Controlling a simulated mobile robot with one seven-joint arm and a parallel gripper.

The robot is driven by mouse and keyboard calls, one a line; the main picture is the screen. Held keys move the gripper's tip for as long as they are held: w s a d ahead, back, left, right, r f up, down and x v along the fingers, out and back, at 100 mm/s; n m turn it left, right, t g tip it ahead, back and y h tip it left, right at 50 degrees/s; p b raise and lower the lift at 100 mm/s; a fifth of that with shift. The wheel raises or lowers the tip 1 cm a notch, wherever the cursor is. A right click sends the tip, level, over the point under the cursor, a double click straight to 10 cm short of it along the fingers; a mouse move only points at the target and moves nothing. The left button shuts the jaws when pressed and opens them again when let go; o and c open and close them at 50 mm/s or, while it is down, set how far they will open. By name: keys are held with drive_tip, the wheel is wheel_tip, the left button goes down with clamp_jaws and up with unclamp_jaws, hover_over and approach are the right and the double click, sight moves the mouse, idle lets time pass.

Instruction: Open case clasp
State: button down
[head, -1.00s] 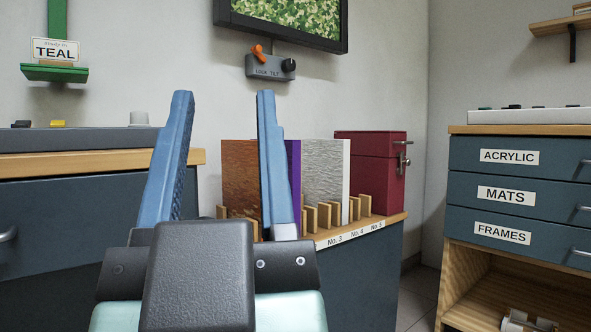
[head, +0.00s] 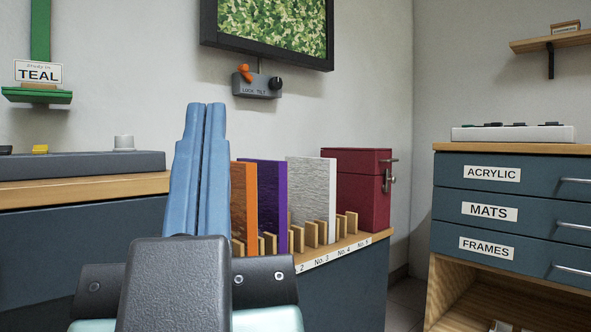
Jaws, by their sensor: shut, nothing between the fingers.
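The dark red case (head: 358,188) stands upright at the right end of the low cabinet top. Its metal clasp (head: 387,181) sits on its right side, near the seam under the lid. The lid looks closed. My gripper (head: 208,107) is shut and empty, with its blue fingers pressed together and pointing up. It is to the left of the case in the picture, apart from it and from the clasp.
Orange, purple and white panels (head: 314,188) stand in a wooden slotted rack (head: 317,232) left of the case. A control box (head: 257,84) hangs below a wall picture (head: 268,33). A drawer cabinet (head: 511,209) stands at right, with a floor gap between.

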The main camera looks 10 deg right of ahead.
wheel_tip(320, 180, up, 67)
drive_tip(key=p, duration=6.5)
drive_tip(key=shift+a+r, duration=0.1)
